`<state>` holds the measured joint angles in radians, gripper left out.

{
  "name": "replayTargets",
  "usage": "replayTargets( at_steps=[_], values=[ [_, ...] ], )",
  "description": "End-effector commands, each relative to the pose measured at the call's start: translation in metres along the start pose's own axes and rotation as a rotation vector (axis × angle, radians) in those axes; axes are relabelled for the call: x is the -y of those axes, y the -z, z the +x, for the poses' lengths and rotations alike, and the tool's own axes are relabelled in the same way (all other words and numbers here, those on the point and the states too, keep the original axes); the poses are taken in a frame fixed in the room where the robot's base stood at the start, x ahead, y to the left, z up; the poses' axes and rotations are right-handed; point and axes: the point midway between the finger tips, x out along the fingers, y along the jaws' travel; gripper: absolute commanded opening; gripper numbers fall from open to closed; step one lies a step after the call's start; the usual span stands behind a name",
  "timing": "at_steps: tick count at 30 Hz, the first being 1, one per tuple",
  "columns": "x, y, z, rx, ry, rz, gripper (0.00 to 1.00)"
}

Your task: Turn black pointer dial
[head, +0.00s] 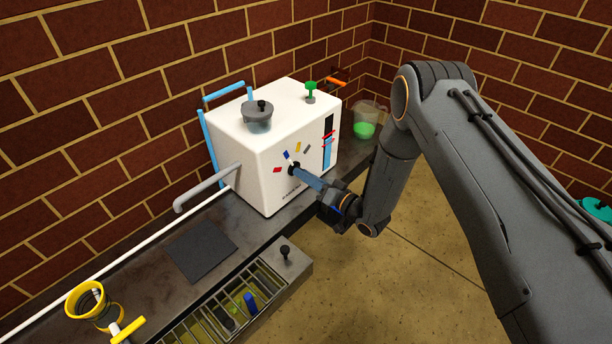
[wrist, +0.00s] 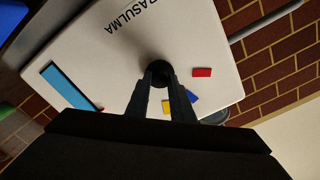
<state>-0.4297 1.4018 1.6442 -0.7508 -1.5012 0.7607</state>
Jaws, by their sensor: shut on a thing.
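The black pointer dial (head: 293,167) is on the front face of the white machine (head: 262,184), with coloured marks in red, blue, yellow and grey around it. In the wrist view the dial (wrist: 158,73) sits between my fingertips. My gripper (head: 300,173) reaches the front face from the right and is shut on the dial. The fingers and dial overlap, so the direction of the pointer cannot be told. In the wrist view the red mark (wrist: 202,72) lies right of the dial, and the blue and yellow marks are partly behind the right finger.
A grey spout (head: 205,188) sticks out from the machine's left side. A dark pad (head: 200,250) lies on the counter. A slatted tray (head: 222,318) is at the front, a yellow-ringed holder (head: 93,303) at front left, and a jug with green liquid (head: 366,122) at right.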

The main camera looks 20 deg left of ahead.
Motion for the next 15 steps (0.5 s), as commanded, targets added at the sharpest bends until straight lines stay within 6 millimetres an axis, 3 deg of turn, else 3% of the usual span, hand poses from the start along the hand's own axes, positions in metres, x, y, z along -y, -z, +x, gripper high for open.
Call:
replayTargets(
  at_steps=[11, 12, 15],
  values=[
    [0.0008, -0.0032, -0.0009, 0.005, 0.001, 0.006, 0.0],
    [0.0008, -0.0033, -0.001, 0.005, 0.001, 0.006, 0.28],
    [0.0005, -0.0025, -0.0009, 0.004, 0.001, 0.005, 0.4]
  ],
)
